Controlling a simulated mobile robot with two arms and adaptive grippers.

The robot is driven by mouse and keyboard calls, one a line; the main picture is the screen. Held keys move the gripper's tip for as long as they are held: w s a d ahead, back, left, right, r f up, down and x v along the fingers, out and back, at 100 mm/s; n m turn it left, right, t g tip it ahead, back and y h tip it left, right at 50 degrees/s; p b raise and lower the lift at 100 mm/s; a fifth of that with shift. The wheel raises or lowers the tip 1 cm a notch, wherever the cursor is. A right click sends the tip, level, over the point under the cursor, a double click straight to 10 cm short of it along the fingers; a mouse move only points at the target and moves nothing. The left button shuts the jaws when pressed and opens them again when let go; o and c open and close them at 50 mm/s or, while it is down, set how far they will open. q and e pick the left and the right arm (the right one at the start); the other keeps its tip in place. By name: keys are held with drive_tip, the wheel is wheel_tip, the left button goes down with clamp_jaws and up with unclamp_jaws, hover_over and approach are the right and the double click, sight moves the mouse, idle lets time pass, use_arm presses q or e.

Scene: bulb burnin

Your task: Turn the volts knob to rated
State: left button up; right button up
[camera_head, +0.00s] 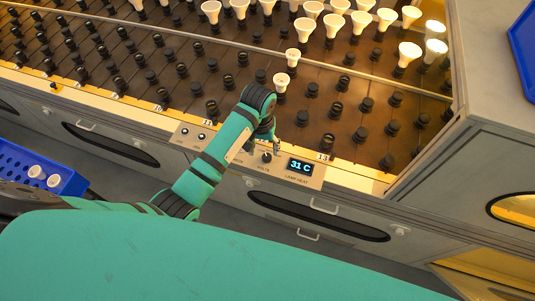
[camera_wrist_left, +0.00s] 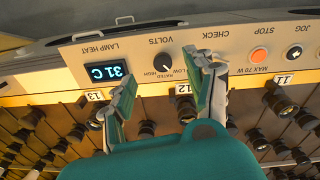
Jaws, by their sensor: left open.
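The volts knob (camera_wrist_left: 162,59) is a round dark knob on the pale control panel (camera_wrist_left: 200,45), with LOW, RATED and HIGH printed around it. I cannot read clearly which mark its pointer faces. It also shows in the head view (camera_head: 267,157), just beside my left gripper (camera_head: 264,142). In the left wrist view my left gripper (camera_wrist_left: 166,78) is open, with one finger on each side of the knob's position in the picture. Nothing is between the fingers, and I see no contact with the knob. My right gripper is not in view.
The lamp heat display (camera_head: 300,167) reads 31 C beside the knob. A stop button (camera_wrist_left: 259,55) and a jog button (camera_wrist_left: 294,52) sit farther along. Behind the panel is a rack of sockets (camera_head: 335,110), several with white bulbs. A blue crate (camera_head: 73,183) stands at left.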

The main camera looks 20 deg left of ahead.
use_arm(q)
wheel_tip(320, 180, up, 8)
hover_over(267, 157)
drive_tip(key=shift+n, duration=0.3)
wheel_tip(267, 157, down, 17)
drive_tip(key=shift+w+f, duration=0.1)
drive_tip(key=shift+f, duration=0.1)
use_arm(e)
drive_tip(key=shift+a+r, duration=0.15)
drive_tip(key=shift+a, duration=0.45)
use_arm(q)
clamp_jaws()
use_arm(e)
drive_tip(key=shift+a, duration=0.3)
